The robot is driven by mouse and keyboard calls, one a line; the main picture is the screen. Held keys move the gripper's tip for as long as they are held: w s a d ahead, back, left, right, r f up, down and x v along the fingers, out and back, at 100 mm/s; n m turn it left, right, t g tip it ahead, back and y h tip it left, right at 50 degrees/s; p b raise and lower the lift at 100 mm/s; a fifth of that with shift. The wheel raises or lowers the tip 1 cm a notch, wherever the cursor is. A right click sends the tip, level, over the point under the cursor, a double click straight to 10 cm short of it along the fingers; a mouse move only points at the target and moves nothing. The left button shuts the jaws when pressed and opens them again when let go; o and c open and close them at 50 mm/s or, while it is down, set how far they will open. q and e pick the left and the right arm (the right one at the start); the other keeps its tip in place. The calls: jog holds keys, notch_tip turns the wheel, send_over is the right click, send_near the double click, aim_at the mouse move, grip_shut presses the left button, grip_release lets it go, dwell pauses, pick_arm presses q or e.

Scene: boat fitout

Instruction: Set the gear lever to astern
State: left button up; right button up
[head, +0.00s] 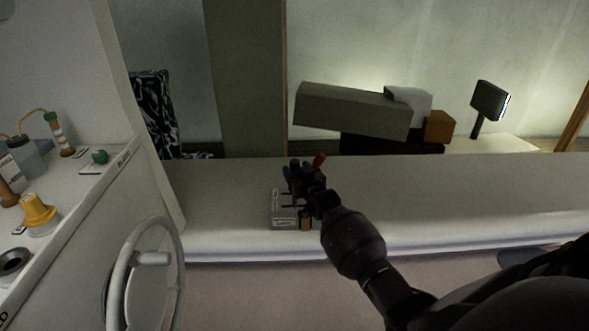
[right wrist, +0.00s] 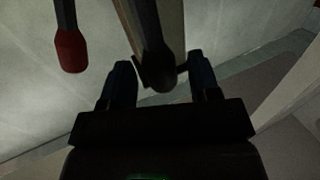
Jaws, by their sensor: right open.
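A small grey lever box (head: 284,222) stands on the long pale ledge, partly hidden behind my right gripper. One of its levers has a red knob (head: 319,160), which also shows in the right wrist view (right wrist: 70,50). A second lever with a dark knob (right wrist: 158,66) stands between the two fingers of my right gripper (right wrist: 162,82) in the right wrist view. That gripper (head: 298,174) is open around the dark knob, with gaps at its sides; contact cannot be told. No label shows which lever is the gear lever. My left gripper is out of view.
A grey steering wheel (head: 146,275) is on the left console, near a yellow knob (head: 38,210) and a green knob (head: 100,156). A long grey box (head: 352,110) lies behind the ledge. The ledge (head: 460,195) is clear to the right.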

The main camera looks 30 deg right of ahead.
jog(key=shift+w+d, duration=0.15)
jog(key=shift+w, duration=0.7)
grip_shut()
